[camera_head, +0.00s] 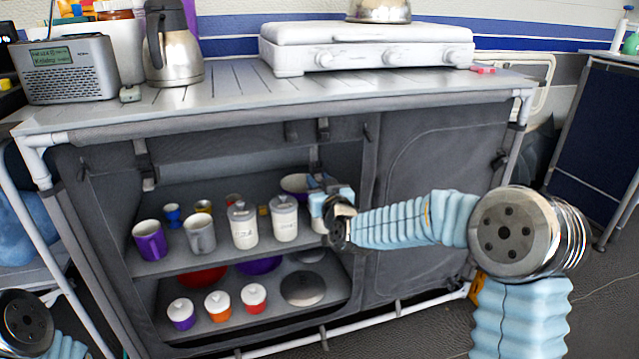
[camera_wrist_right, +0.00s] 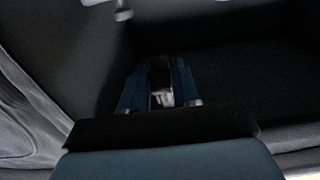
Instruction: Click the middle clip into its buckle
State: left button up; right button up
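The middle strap (camera_head: 316,156) hangs from the front top edge of the grey fabric cabinet and ends in a clip at my right gripper. A dark upper fitting (camera_head: 322,128) shows above it on the cabinet's top band. My right gripper (camera_head: 320,183) is at the strap's lower end, in front of the upper shelf. In the right wrist view its blue fingers (camera_wrist_right: 160,88) stand a little apart, with a dark and pale piece between them. The picture is too dark to tell whether they grip it. My left gripper is out of view; only part of that arm shows.
A left strap with clip (camera_head: 147,178) hangs at the cabinet's left. Mugs and lidded jars (camera_head: 244,225) stand on the upper shelf close to my right gripper, with small pots (camera_head: 218,305) below. A stove (camera_head: 365,45), a kettle (camera_head: 172,45) and a radio (camera_head: 68,70) stand on top.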

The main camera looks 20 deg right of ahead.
grip_shut()
jog(key=s+r+p, duration=0.2)
jog(key=s+r, duration=0.3)
jog(key=r, duration=0.4)
jog(key=shift+d, duration=0.1)
jog(key=shift+o, duration=1.9)
grip_release()
jog(key=shift+s+r, duration=0.1)
